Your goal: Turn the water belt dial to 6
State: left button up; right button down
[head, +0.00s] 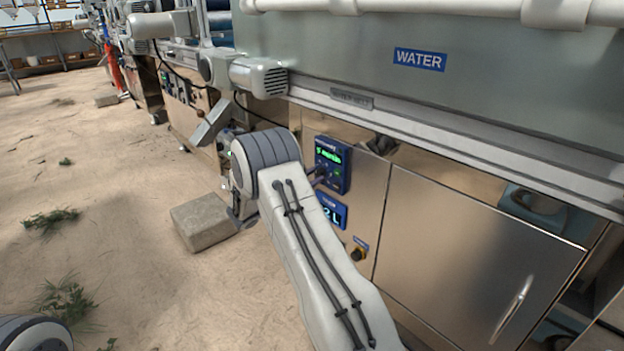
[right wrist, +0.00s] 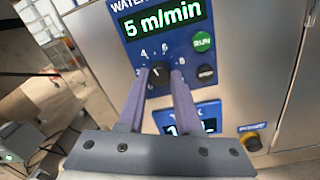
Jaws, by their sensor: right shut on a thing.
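The water belt dial (right wrist: 159,75) is a black knob on a blue panel (right wrist: 115,37), with white numbers around its upper side. The green display (right wrist: 162,20) above it reads 5 m/min. My right gripper (right wrist: 158,82) is shut on the dial, with one finger on each side of it. In the head view the panel (head: 343,172) is on the steel cabinet under the WATER sign, and my right arm hides most of the gripper. My left gripper is out of view.
A green RUN button (right wrist: 203,42) and a black button (right wrist: 206,73) sit right of the dial. A second blue display (right wrist: 188,118) and a yellow-ringed knob (right wrist: 250,141) are below. A concrete block (head: 200,222) lies on the sandy floor.

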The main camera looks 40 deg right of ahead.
jog(key=m, duration=0.1)
jog(key=m+b, duration=0.1)
jog(key=m, duration=0.1)
jog(key=shift+f+m, duration=0.2)
jog(key=shift+m, duration=0.1)
jog(key=shift+m+b, duration=1.25)
jog(key=shift+m, duration=0.75)
jog(key=shift+r, duration=0.1)
jog(key=c, duration=0.6)
grip_release()
jog(key=shift+a, duration=0.1)
